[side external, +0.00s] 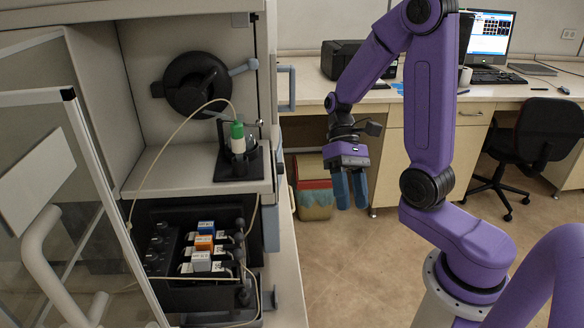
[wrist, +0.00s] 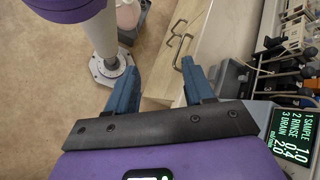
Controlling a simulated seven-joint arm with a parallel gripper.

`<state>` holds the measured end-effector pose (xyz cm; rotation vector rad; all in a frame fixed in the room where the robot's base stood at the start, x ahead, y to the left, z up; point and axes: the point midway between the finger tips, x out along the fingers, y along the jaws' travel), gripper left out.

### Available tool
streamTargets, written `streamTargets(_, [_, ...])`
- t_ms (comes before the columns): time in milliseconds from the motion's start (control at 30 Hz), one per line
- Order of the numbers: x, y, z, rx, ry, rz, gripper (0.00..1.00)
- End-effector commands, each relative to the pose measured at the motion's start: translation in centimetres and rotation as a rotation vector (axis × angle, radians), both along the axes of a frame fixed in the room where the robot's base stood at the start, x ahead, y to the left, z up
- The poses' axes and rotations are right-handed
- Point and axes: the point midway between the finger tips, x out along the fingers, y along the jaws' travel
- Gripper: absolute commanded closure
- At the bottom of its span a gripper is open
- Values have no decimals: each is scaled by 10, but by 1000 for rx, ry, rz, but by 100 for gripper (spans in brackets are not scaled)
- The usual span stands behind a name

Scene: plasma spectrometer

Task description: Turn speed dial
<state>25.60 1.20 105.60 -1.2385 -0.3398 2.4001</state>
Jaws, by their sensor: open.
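My gripper (side external: 350,197) hangs fingers-down in open air, to the right of the spectrometer (side external: 246,186) and apart from it. Its two blue fingers are spread and empty; the wrist view also shows the gap between them (wrist: 161,62). The pump unit (side external: 160,213) sits in the lower bay of the spectrometer, with several dark knobs (side external: 156,255) on its left part. I cannot tell which of these, if any, is the speed dial. In the wrist view, a lit display (wrist: 292,138) reading SAMPLE, RINSE and DRAIN with numbers is at the right edge.
Blue, orange and white blocks (side external: 204,243) sit on the pump, with thin tubing (side external: 165,145) looping above. A glass door (side external: 75,150) stands open at left. A desk (side external: 470,92) with a printer is behind. The floor between my base and the spectrometer is clear.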

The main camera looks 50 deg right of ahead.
Motion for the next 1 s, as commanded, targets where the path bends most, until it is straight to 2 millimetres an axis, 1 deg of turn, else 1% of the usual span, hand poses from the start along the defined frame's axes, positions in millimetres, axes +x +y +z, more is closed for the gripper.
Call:
streamTargets(200, [9,-1,3,102,64,-202,48])
streamTargets(533, [21,-7,11,276,109,-501,48])
streamTargets(767, [26,-15,17,409,105,-713,48])
streamTargets(1000, [28,-30,23,553,67,-936,48])
